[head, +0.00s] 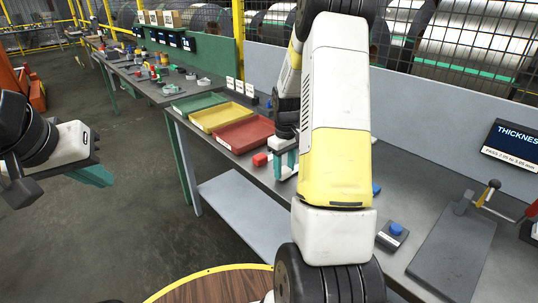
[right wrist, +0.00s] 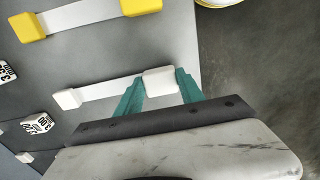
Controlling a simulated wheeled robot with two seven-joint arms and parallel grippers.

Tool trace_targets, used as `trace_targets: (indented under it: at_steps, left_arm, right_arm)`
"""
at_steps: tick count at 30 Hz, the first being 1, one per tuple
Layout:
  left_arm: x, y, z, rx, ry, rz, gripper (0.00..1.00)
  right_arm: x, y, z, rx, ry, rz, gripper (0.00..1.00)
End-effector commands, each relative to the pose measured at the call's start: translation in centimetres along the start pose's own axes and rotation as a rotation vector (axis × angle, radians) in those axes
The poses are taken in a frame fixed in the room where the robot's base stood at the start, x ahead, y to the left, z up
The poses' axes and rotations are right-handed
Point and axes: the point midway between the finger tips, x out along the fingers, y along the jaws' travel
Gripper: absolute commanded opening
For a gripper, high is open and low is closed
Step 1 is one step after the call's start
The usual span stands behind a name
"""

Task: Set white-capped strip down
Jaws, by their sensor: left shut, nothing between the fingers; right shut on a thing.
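The white-capped strip is a thin pale metal strip with a white block on each end. In the right wrist view its near cap (right wrist: 160,79) sits between my teal fingers, and its far cap (right wrist: 67,98) lies to the left. My right gripper (head: 286,163) is shut on the near cap, low over the bench (head: 425,195); I cannot tell whether the strip touches the surface. In the head view my right arm hides most of this spot. My left gripper (head: 97,175) is shut and empty, out over the floor left of the bench.
A yellow-capped strip (right wrist: 85,17) lies beside it. Number-marked blocks (right wrist: 38,123) stand nearby. Green (head: 198,104), yellow (head: 221,117) and red (head: 244,134) trays line the bench beyond my right gripper. A blue button (head: 396,229) is at right.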

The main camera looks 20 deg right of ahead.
Motion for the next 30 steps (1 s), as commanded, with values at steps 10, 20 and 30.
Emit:
trace_targets:
  at_steps: [10, 20, 30]
  left_arm:
    - [0.0, 0.0, 0.0, 0.0, 0.0, 0.0, 0.0]
    - [0.0, 0.0, 0.0, 0.0, 0.0, 0.0, 0.0]
    - [0.0, 0.0, 0.0, 0.0, 0.0, 0.0, 0.0]
  right_arm:
    - [0.18, 0.01, 0.0, 0.0, 0.0, 0.0, 0.0]
    - [0.47, -0.01, 0.0, 0.0, 0.0, 0.0, 0.0]
    - [0.81, 0.0, 0.0, 0.0, 0.0, 0.0, 0.7]
